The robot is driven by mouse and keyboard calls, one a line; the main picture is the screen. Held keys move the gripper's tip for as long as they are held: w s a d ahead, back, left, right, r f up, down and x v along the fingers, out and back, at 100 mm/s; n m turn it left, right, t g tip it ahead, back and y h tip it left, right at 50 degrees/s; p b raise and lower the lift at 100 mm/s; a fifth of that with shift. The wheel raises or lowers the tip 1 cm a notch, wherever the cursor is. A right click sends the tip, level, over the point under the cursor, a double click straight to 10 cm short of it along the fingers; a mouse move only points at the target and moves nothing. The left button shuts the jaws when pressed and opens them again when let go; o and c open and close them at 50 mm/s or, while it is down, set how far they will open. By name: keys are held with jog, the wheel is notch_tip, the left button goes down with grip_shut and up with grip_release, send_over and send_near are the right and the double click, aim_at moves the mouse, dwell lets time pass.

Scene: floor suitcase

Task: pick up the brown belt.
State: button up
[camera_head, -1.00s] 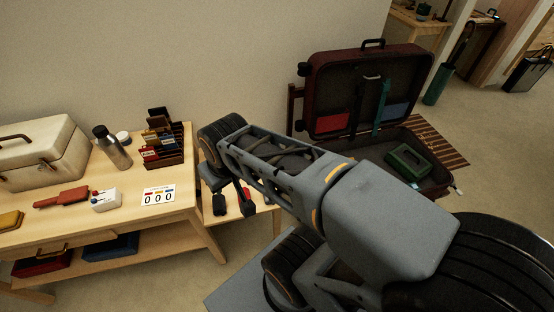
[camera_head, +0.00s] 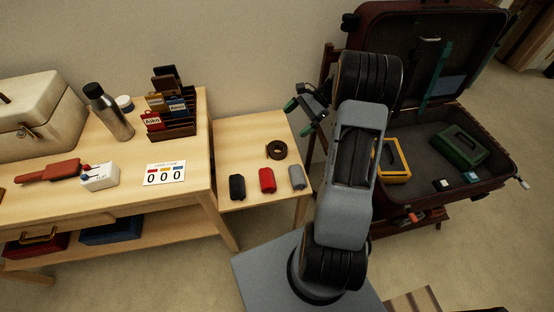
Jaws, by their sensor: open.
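The brown belt (camera_head: 277,150) is a dark brown coil. It lies on the small light wood side table, near its right edge, behind a row of rolled items. My gripper (camera_head: 298,117) is open, with two green-tipped fingers apart and nothing between them. In the picture it is above and to the right of the belt, apart from it. My arm covers part of the suitcase and the floor to the right of the side table.
Black (camera_head: 237,187), red (camera_head: 267,180) and grey (camera_head: 297,177) rolls lie at the side table's (camera_head: 236,137) front. A longer desk (camera_head: 120,199) stands left, with a bottle (camera_head: 109,112) and card rack (camera_head: 176,132). An open suitcase (camera_head: 490,133) holds a green box (camera_head: 459,147) and yellow-framed item (camera_head: 404,160).

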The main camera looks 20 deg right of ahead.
jog(key=w+d+f+m+t+y+b, duration=0.1)
jog(key=d+f+m+t+y+b, duration=0.35)
jog(key=f, duration=0.75)
jog(key=g+h, duration=0.1)
jog(key=g, duration=0.1)
send_near(278, 147)
jog(key=a, duration=0.1)
jog(key=a+f, duration=0.1)
jog(key=a, duration=0.1)
jog(key=shift+w+m+t, duration=0.15)
jog(key=shift+m+t, duration=0.1)
jog(key=shift+m, duration=0.1)
jog(key=shift+h, duration=0.25)
jog(key=shift+x, duration=3.15)
jog(key=c, duration=0.7)
jog(key=shift+r, duration=0.1)
